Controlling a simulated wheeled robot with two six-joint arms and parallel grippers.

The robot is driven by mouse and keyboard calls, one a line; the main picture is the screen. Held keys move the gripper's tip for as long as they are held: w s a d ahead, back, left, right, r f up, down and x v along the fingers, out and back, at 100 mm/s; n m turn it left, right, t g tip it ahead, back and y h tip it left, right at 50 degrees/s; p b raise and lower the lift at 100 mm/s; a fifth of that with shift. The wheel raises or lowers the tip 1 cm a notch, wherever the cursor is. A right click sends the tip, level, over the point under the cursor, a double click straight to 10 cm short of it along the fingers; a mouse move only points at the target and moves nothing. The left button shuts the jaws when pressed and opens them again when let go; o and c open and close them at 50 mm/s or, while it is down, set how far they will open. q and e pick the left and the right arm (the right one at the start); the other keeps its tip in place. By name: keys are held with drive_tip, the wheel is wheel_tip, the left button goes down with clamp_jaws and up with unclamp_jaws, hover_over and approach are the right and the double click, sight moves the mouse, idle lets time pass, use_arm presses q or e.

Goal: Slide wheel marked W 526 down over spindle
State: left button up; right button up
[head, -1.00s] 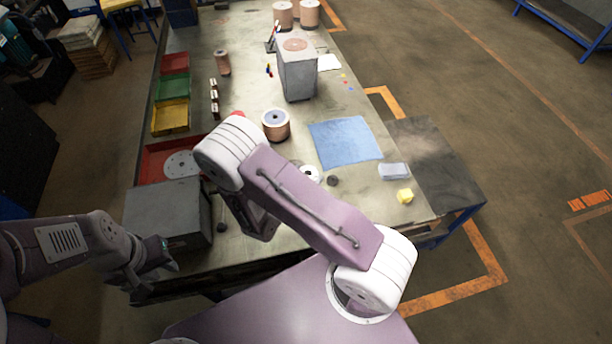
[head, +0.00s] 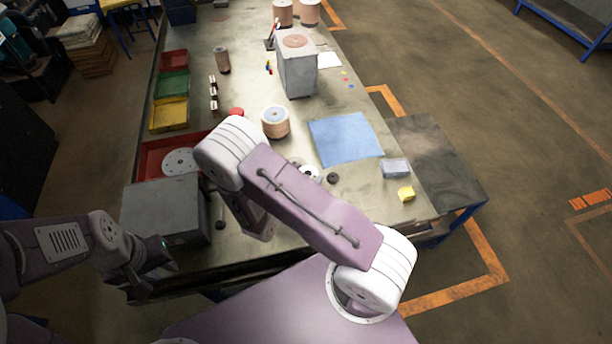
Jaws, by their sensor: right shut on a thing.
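No W 526 marking can be read on any disc here. A pale grey disc with holes (head: 180,161) lies in the red tray at the left of the bench. A small white wheel with a dark centre (head: 311,172) shows partly behind my right arm. I cannot make out a spindle for certain. A thin upright rod (head: 220,207) stands beside the grey box (head: 165,213). My left gripper (head: 152,268) is low at the left, by the bench's near edge; its fingers are too dark to judge. My right forearm and wrist hang over the bench, hiding the right gripper and anything in it.
A blue cloth (head: 345,138), a dark round piece (head: 333,178) and a yellow block (head: 406,194) lie at right. Green (head: 172,84) and yellow (head: 169,115) bins line the left edge.

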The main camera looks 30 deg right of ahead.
wheel_tip(320, 180, down, 12)
drive_tip(key=b, duration=1)
drive_tip(key=shift+r+b, duration=0.1)
drive_tip(key=shift+b, duration=0.25)
drive_tip(key=o, duration=1.7)
drive_tip(key=shift+c, duration=0.2)
drive_tip(key=b+v, duration=0.1)
drive_tip(key=v, duration=0.7)
drive_tip(key=shift+a+r, duration=0.1)
drive_tip(key=shift+a, duration=0.15)
drive_tip(key=shift+s+a+r, duration=0.15)
drive_tip(key=shift+s+a, duration=0.05)
drive_tip(key=shift+s, duration=0.05)
